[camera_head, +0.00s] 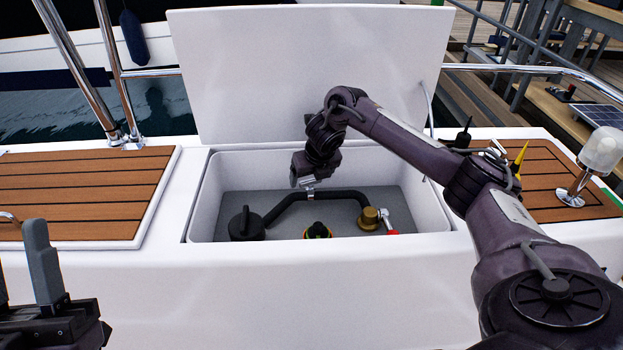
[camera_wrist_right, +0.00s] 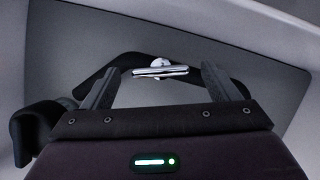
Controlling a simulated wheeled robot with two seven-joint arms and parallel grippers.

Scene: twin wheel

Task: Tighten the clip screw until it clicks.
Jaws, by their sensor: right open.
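The clip screw shows as a small silver bar (camera_wrist_right: 160,71) on a bright round mount, against a black hose (camera_wrist_right: 125,64). In the head view the silver clip (camera_head: 309,193) sits at the middle of the black hose (camera_head: 285,208) inside the open locker. My right gripper (camera_head: 305,184) reaches down just above it. In the right wrist view the gripper (camera_wrist_right: 162,88) is open, one finger on either side of the bar, with gaps at both ends. My left gripper (camera_head: 22,275) is at the lower left, its fingers apart and empty.
The white locker (camera_head: 205,200) has its lid (camera_head: 300,65) raised behind. Inside are a black cap-like fitting (camera_head: 246,225), a brass fitting (camera_head: 370,217), a red-handled valve (camera_head: 391,230) and a yellow-green part (camera_head: 318,230). Teak decks (camera_head: 85,190) flank it. A lamp (camera_head: 601,152) stands right.

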